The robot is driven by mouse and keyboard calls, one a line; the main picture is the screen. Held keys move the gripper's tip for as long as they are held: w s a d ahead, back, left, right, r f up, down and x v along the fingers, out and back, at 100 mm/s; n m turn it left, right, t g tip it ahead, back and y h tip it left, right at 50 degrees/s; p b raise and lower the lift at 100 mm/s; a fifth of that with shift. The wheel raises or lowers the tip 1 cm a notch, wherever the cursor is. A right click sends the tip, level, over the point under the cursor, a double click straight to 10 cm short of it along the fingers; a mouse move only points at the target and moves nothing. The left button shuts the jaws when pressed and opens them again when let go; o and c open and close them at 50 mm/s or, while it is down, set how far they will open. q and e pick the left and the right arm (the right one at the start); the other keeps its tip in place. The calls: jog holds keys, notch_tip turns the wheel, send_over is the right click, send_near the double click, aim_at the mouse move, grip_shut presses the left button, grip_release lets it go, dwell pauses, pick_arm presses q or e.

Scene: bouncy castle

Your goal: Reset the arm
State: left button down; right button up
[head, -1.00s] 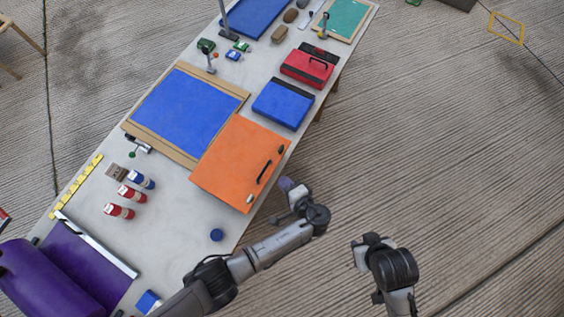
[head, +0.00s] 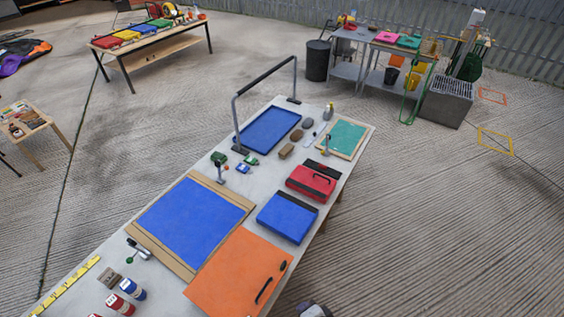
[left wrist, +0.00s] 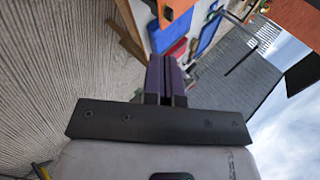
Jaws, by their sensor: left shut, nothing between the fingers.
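My left gripper (left wrist: 164,75) shows in the left wrist view with its two purple fingers together and nothing between them. In the head view only a small part of my left gripper (head: 310,309) shows at the bottom edge, beside the table's right side and near the orange board (head: 238,275). It appears apart from the table. The rest of my left arm is out of frame there. My right gripper is not in view.
The long table (head: 82,270) holds a blue board in a wooden frame (head: 192,222), a blue case (head: 287,217), a red toolbox (head: 311,183) and several small items. Open concrete floor (head: 430,240) lies to the right. Other tables stand farther back.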

pick_arm(q)
notch_tip(320, 180, up, 8)
jog(key=w+a+f+n+g+h, duration=0.1)
jog(key=w+n+h, duration=0.1)
jog(key=h, duration=0.1)
jog(key=s+a+r+n+h+p, duration=0.2)
jog(key=s+a+r+n, duration=0.1)
jog(key=a+r, duration=0.4)
jog(key=s+a+r+n+h+p, duration=0.2)
jog(key=a+r, duration=0.3)
jog(key=a, duration=0.3)
jog(key=s+a+n+y+p, duration=0.1)
jog(key=s+a+n+p, duration=0.1)
jog(key=s+a, duration=0.5)
jog(key=s+a+f+g+y+p, duration=0.1)
jog(key=s+a+f+g+p, duration=0.1)
jog(key=s+a, duration=0.3)
jog(key=s+f+g, duration=0.1)
jog(key=s, duration=0.3)
jog(key=shift+a+f+g+p, duration=0.15)
jog(key=shift+f+g+p, duration=0.15)
jog(key=shift+p, duration=0.05)
